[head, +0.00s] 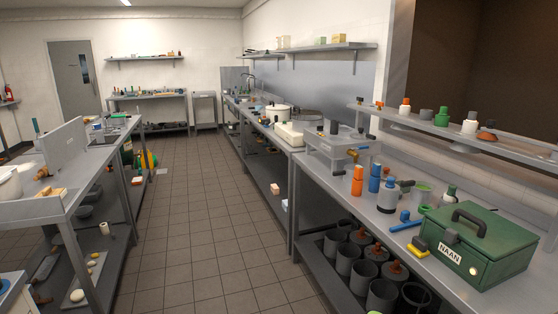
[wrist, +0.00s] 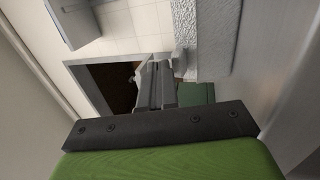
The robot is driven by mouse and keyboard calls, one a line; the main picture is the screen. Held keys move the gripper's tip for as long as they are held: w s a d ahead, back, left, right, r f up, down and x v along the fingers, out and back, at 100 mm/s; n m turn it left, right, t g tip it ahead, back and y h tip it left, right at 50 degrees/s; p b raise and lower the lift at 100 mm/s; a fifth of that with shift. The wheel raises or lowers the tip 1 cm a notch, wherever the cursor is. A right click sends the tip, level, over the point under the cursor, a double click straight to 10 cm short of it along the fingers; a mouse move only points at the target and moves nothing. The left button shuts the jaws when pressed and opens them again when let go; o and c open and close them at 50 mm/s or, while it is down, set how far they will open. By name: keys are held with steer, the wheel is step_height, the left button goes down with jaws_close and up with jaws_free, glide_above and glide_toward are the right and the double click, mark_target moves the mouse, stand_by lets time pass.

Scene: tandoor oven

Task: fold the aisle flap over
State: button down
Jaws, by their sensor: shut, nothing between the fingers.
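In the head view, an upright grey panel (head: 64,144) stands on the left bench beside the aisle. It looks like the flap, but I cannot tell for sure, and its hinge is not clear. My gripper (wrist: 153,68) shows in the wrist view beyond a dark bolted bar and a green housing. Its grey fingers are together with nothing visible between them. My gripper is not seen in the head view. I cannot tell how far it is from the panel.
The tiled aisle (head: 195,220) is clear between the left bench (head: 45,206) and the right counter (head: 330,182). A green NAAN box (head: 478,245) stands on the right counter among bottles and tools. Dark cylinders (head: 345,262) fill the shelf below.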

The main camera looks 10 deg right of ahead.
steer(key=shift+d+r+p, duration=0.35)
steer(key=shift+r+p, duration=0.05)
steer(key=shift+r, duration=0.1)
steer(key=shift+d, duration=0.1)
steer(key=shift+d+r+p, duration=0.4)
steer(key=shift+d+r, duration=0.05)
steer(key=shift+d, duration=0.1)
steer(key=shift+f, duration=0.1)
steer(key=shift+w, duration=0.1)
steer(key=shift+a+f+b, duration=0.7)
steer(key=shift+a+b, duration=0.35)
steer(key=shift+b, duration=0.05)
